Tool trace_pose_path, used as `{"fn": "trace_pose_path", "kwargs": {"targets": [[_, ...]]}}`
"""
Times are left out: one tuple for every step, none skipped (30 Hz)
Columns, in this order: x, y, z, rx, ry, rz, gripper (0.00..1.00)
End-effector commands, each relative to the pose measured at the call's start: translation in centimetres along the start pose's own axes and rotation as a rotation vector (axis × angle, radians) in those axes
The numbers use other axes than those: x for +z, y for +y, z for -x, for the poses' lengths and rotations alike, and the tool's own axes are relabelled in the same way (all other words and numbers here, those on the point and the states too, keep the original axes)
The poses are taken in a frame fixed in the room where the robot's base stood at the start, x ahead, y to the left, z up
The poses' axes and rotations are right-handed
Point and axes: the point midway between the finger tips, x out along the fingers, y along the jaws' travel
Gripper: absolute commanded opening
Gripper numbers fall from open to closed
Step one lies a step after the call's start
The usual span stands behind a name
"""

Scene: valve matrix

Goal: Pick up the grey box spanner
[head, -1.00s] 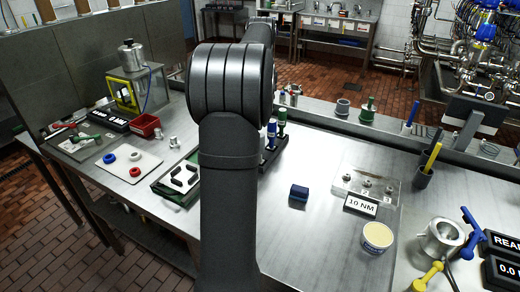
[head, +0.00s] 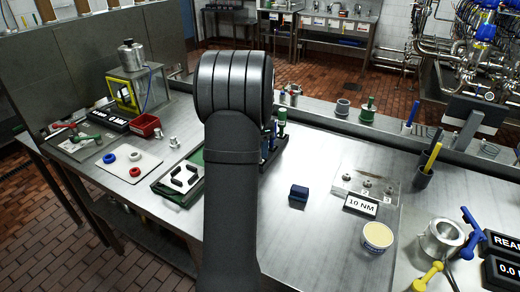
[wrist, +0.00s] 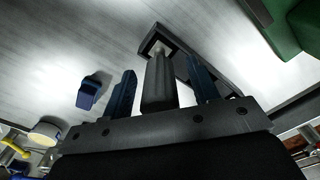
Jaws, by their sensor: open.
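In the wrist view, my gripper (wrist: 161,66) has its two blue fingers apart. A grey upright piece, which looks like the grey box spanner (wrist: 159,84), shows between the fingers, and no finger is seen closed on it. A dark rack (wrist: 185,42) with a rectangular frame lies just beyond the fingers. In the head view, my own arm hides the gripper and the grey spanner. Part of the rack shows right of the arm, with a green-topped tool (head: 282,122) standing in it.
A dark blue block (head: 299,196) lies on the open bench right of my arm; it also shows in the wrist view (wrist: 89,94). A green tray (head: 177,190) with dark pieces is on the left. A "10 NM" sign (head: 361,205) and a round tub (head: 377,237) stand right.

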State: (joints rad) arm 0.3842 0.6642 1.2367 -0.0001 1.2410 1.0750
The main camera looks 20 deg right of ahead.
Motion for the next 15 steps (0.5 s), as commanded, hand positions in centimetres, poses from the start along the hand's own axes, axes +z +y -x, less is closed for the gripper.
{"fn": "trace_pose_path", "kwargs": {"targets": [[0.01,0.05,-0.49,0.002,-0.001,0.0,0.55],[0.01,0.04,-0.66,0.001,-0.001,0.0,0.55],[0.0,0.03,-0.8,0.0,0.0,0.0,0.55],[0.0,0.02,-0.86,0.0,0.0,0.0,0.55],[-0.01,0.01,-0.88,-0.001,0.0,0.0,0.55],[-0.01,0.01,-0.87,-0.001,0.001,0.0,0.55],[-0.01,0.01,-0.86,-0.001,0.001,0.0,0.55],[-0.01,0.01,-0.86,-0.001,0.0,0.0,0.55],[-0.01,0.01,-0.85,-0.001,0.0,0.0,0.55],[-0.01,0.01,-0.85,-0.001,0.0,0.0,0.53],[-0.01,0.01,-0.85,-0.001,0.0,0.0,0.47],[-0.01,0.01,-0.84,-0.001,0.0,0.0,0.39],[-0.01,0.01,-0.84,-0.001,0.0,0.0,0.33],[-0.01,0.01,-0.84,0.0,0.0,0.0,0.27],[-0.01,0.01,-0.84,0.0,0.0,0.0,0.19]]}}
